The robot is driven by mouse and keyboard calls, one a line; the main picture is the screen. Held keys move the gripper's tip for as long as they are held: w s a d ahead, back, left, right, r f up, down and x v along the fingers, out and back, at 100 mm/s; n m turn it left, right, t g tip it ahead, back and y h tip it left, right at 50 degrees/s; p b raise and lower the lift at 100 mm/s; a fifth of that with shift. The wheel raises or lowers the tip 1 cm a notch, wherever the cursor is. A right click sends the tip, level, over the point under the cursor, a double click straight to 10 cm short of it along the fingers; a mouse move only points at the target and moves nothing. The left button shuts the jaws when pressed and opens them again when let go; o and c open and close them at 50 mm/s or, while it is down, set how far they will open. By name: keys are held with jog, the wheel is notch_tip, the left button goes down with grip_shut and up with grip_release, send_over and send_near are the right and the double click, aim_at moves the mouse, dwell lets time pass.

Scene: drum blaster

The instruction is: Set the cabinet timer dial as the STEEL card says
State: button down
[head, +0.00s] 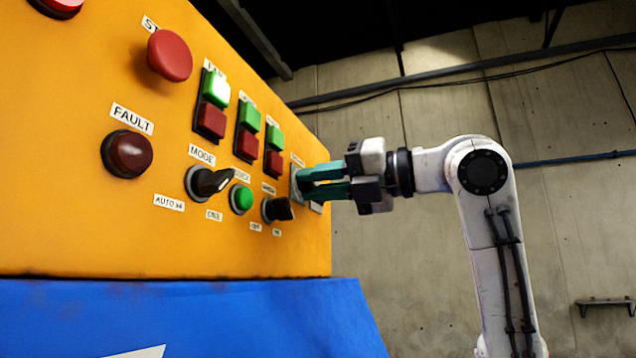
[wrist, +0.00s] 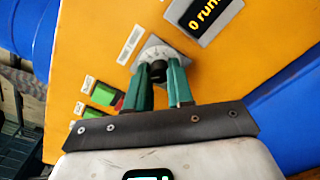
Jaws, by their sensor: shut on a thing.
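The timer dial is a round dark knob (wrist: 157,70) on a pale plate with marks around it (wrist: 150,49), on the orange cabinet face. My gripper (wrist: 158,75) has two teal fingers, one on each side of the knob, and is shut on it. In the head view my gripper (head: 308,183) reaches the cabinet's right end from the right, and the fingers hide most of the dial plate (head: 296,181). The knob's pointer and the scale figures cannot be read. The STEEL card is not seen in either view.
The orange cabinet (head: 60,210) carries a FAULT lamp (head: 127,154), a MODE switch (head: 208,181), a green button (head: 241,198) and a second black switch (head: 277,209). Green and red button pairs sit above. A display (wrist: 203,14) is close to the dial. Open space lies right of the cabinet.

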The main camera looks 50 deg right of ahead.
jog(key=shift+f, duration=0.2)
jog(key=c, duration=1)
grip_release()
jog(key=shift+r, duration=0.15)
jog(key=b+v, duration=0.3)
jog(key=v, duration=0.7)
jog(key=shift+s+d, duration=0.15)
jog(key=shift+s, duration=0.2)
